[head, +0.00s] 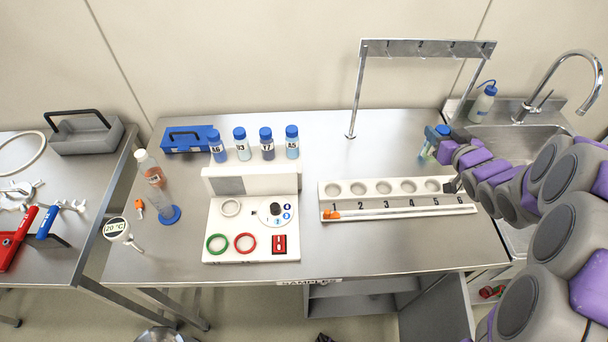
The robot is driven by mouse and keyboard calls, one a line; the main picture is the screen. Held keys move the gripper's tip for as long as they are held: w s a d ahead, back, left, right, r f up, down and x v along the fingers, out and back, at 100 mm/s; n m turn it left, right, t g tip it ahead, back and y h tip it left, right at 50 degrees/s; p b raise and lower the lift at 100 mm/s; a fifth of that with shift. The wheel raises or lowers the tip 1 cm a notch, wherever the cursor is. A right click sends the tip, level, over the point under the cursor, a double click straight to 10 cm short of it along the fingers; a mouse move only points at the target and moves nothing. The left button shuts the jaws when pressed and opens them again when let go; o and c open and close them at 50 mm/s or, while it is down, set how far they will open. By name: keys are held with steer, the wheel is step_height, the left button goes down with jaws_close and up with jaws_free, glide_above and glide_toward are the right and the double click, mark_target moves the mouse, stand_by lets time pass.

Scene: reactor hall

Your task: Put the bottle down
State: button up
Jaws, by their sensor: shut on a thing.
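My gripper (438,143) is shut on a small bottle with a blue cap (442,130), above the right part of the steel bench. The bottle looks tilted, and my gripper and arm hide part of it. A white rack (326,208) with a row of round holes numbered 1 to 6 lies to the left of and nearer than my gripper. The holes that I can see look empty; my arm covers the area around hole 6. Several similar blue-capped bottles (240,143) with labels stand upright at the back of the bench.
A white device (212,248) with coloured rings stands left of the rack. A metal frame (360,90) rises behind the rack. A sink with a tap (590,90) and a wash bottle (482,104) are at right. Bare bench (330,150) lies behind the rack.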

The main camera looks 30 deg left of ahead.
steer(key=s+a+f+n+g+y+p, duration=0.1)
steer(key=s+a+f+n+g+y, duration=0.1)
steer(key=s, duration=0.4)
steer(key=s+a+f+n+g+y+p, duration=0.2)
steer(key=s+a+f+n+g+y, duration=0.1)
steer(key=s+f, duration=0.4)
steer(key=shift+a+f+n+g, duration=0.3)
steer(key=shift+a+n+g, duration=0.3)
steer(key=shift+n+g, duration=0.2)
steer(key=r+x, duration=0.1)
steer(key=x, duration=0.3)
steer(key=w+b+x, duration=0.1)
steer(key=x, duration=0.4)
steer(key=w+r+x, duration=0.1)
steer(key=x, duration=0.3)
steer(key=shift+w+a+r, duration=0.15)
steer(key=shift+a+r, duration=0.05)
steer(key=shift+a, duration=0.15)
steer(key=f, duration=0.1)
steer(key=a+f+b, duration=0.1)
steer(key=f, duration=0.1)
steer(key=shift+w+a+f+b, duration=0.15)
steer(key=shift+w+f+b, duration=0.15)
steer(key=shift+w+f, duration=0.1)
steer(key=shift+r, duration=0.15)
steer(key=o, duration=1.1)
